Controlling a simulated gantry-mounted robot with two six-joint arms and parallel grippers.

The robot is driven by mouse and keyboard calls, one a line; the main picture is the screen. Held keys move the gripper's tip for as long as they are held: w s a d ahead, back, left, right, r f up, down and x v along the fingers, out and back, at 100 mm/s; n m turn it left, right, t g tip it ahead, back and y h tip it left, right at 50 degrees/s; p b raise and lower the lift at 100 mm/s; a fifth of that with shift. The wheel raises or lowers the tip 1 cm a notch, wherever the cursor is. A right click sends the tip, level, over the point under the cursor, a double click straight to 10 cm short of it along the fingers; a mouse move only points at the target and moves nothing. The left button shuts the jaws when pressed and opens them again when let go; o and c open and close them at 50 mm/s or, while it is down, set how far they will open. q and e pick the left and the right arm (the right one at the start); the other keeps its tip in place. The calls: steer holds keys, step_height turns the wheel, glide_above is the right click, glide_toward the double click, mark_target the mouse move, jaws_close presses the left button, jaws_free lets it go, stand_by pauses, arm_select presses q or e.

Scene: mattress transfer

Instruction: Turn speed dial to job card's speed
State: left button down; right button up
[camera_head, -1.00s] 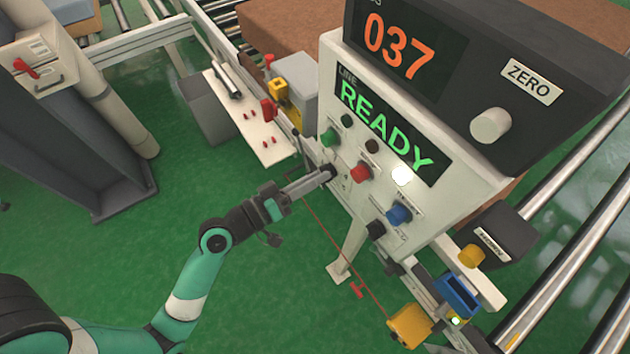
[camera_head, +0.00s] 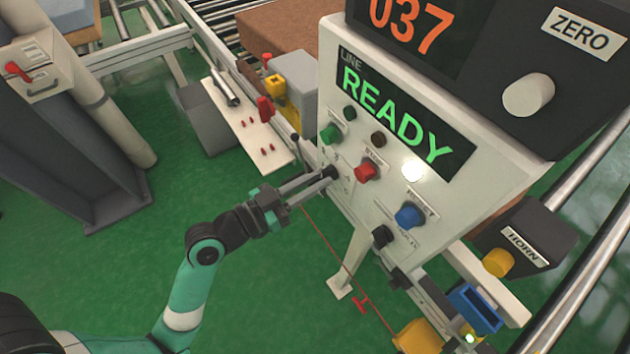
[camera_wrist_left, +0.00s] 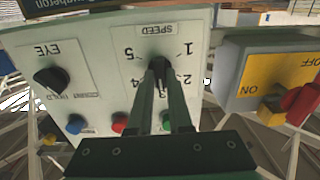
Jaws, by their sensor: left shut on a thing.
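The black speed dial (camera_wrist_left: 158,64) is on a pale panel under a SPEED label (camera_wrist_left: 156,29), with figures from 1 to 5 around it. My left gripper (camera_wrist_left: 160,78) is shut on this dial, and its fingers hide the dial's pointer, so its setting cannot be read. In the head view my left gripper (camera_head: 328,174) reaches the dial (camera_head: 333,171) at the lower left of the white control panel (camera_head: 350,210). I cannot make out a job card with a readable speed. My right gripper is not in view.
The LINE display (camera_head: 400,115) reads READY, and the orange display (camera_head: 412,25) above shows 037. Green (camera_head: 331,134), red (camera_head: 366,172) and blue (camera_head: 410,215) buttons sit close to the dial. A black EYE knob (camera_wrist_left: 50,80) and a yellow ON/OFF box (camera_wrist_left: 262,75) flank it.

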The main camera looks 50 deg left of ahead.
arm_select(q)
steer(key=shift+f, duration=0.1)
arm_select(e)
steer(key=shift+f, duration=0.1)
arm_select(q)
steer(key=c, duration=0.8)
jaws_free()
steer(key=shift+c, duration=0.2)
